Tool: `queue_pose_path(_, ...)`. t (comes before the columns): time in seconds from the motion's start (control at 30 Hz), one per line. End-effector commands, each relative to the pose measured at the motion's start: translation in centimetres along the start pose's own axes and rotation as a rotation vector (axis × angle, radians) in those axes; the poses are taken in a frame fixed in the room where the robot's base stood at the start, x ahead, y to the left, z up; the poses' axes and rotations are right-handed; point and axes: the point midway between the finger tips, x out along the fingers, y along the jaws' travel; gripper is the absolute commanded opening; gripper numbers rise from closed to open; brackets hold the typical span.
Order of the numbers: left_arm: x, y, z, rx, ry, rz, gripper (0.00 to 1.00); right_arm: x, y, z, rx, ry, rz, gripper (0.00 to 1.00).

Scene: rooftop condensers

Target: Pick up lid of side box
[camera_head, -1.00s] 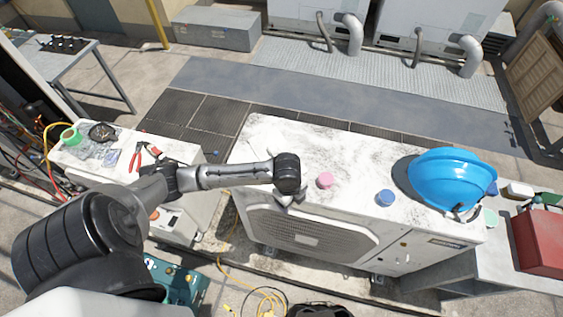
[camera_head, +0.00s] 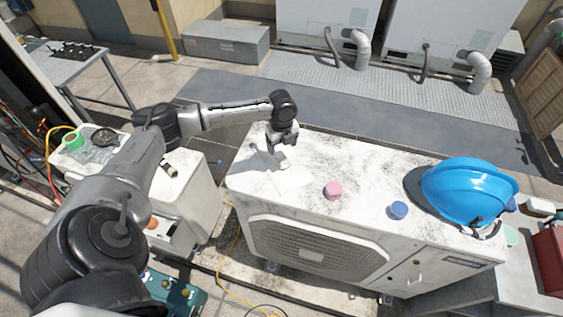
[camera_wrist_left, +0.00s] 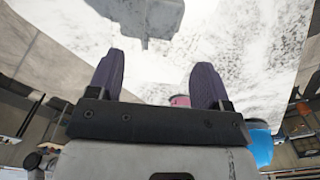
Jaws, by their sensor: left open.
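My left gripper (camera_head: 283,160) is over the left end of the white-topped condenser unit (camera_head: 340,155), pointing down. In the left wrist view the two purple-grey fingers of my left gripper (camera_wrist_left: 160,62) stand apart with nothing held between them. A pink cap (camera_head: 333,190) stands on the unit's top, to the right of the gripper; it also shows beyond the fingers in the left wrist view (camera_wrist_left: 180,101). A blue cap (camera_head: 398,210) stands further right. I cannot tell which thing is the side box or its lid. My right gripper is not in view.
A blue hard hat (camera_head: 468,190) sits on the unit's right end. A small white cabinet (camera_head: 195,205) stands at left, partly behind my left arm, with a green tape roll (camera_head: 73,141) on top. A grey box (camera_head: 227,43) stands at the back.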

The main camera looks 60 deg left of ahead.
Motion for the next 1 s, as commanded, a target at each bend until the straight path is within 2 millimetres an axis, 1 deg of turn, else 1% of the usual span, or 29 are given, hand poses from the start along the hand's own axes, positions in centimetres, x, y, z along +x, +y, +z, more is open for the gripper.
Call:
queue_pose_path(0.1,1.2,0.0,0.0,-0.002,-0.001,0.000,0.72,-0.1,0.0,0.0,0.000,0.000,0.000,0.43)
queue_pose_path(0.37,2.5,0.0,-0.1,-0.001,0.000,0.000,0.72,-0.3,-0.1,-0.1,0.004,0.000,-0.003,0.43)
queue_pose_path(0.6,5.6,0.1,-0.1,-0.002,0.000,0.001,0.72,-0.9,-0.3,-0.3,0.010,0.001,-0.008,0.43)
queue_pose_path(0.7,6.5,0.1,-0.1,-0.001,0.000,0.000,0.72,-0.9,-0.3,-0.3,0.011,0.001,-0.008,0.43)
queue_pose_path(0.8,7.0,0.1,-0.1,-0.001,-0.001,-0.001,0.72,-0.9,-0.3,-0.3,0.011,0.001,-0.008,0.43)
queue_pose_path(1.0,7.2,0.1,0.0,0.000,-0.002,-0.001,0.72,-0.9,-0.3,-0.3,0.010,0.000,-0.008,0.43)
